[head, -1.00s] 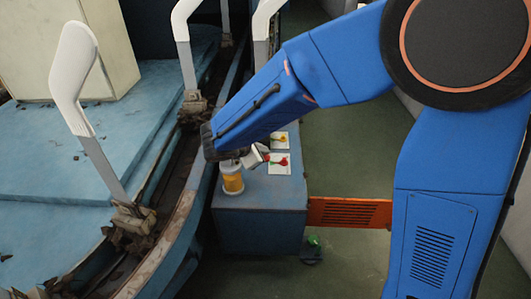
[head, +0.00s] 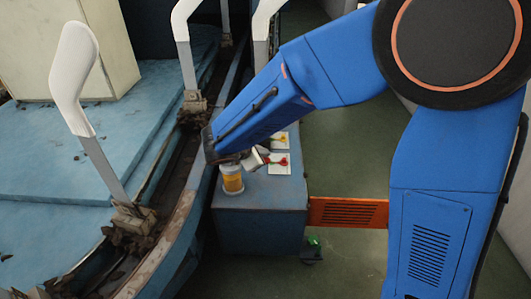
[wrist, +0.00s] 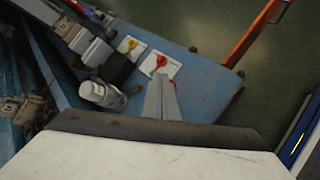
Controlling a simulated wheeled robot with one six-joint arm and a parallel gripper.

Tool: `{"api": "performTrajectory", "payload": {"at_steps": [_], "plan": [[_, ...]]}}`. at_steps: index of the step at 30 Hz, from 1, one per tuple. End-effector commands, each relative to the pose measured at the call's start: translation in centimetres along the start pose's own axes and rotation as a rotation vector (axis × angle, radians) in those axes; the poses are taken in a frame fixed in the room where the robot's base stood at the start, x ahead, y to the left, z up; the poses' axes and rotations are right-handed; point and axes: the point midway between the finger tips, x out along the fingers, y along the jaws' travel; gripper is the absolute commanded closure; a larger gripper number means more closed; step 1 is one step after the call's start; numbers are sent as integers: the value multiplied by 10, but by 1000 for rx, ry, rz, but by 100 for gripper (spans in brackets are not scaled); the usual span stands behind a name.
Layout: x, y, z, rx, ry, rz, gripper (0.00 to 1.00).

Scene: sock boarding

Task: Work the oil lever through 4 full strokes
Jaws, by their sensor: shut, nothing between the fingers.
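My gripper (wrist: 162,98) is shut and empty, its two grey fingers together above the blue cabinet top (wrist: 200,88). In the head view my gripper (head: 256,159) is partly hidden by my wrist. I cannot tell which part is the oil lever. No contact between the fingers and anything is clear.
An orange vented panel (head: 345,212) stands right of the cabinet. A small green-topped item (head: 313,243) sits on the floor. The green floor beyond is clear.

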Motion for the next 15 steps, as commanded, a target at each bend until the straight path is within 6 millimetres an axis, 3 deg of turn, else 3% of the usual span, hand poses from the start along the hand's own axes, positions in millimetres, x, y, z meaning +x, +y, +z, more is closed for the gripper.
{"api": "performTrajectory", "payload": {"at_steps": [15], "plan": [[4,-3,-2,-1,0,-1,100]]}}
